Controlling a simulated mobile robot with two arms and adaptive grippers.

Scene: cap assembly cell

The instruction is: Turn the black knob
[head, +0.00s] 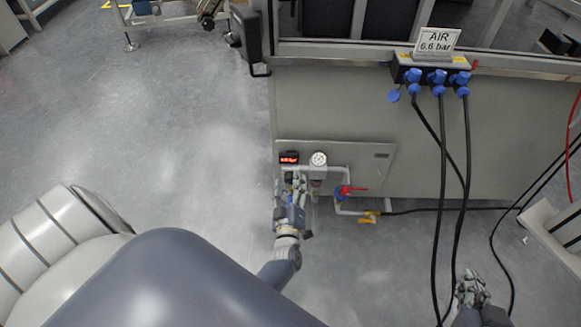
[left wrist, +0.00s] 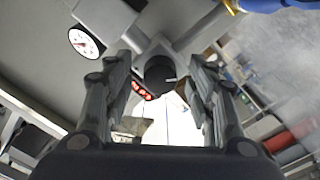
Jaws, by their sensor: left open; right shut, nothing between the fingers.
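The black knob (left wrist: 160,74) shows in the left wrist view as a dark round piece with a light mark on its face, under a grey fitting. My left gripper (left wrist: 161,66) is open, with one finger on either side of the knob. I cannot tell whether the fingers touch it. In the head view my left gripper (head: 291,182) is in front of the air panel and hides the knob. My right gripper (head: 471,286) is shut and empty at the lower right, away from the panel.
A white gauge (head: 318,159) and a red digital display (head: 289,158) sit above my left gripper. A red-handled valve (head: 344,191) and a yellow valve (head: 370,217) are to its right. Black cables (head: 441,170) hang from blue plugs (head: 437,77) near my right gripper.

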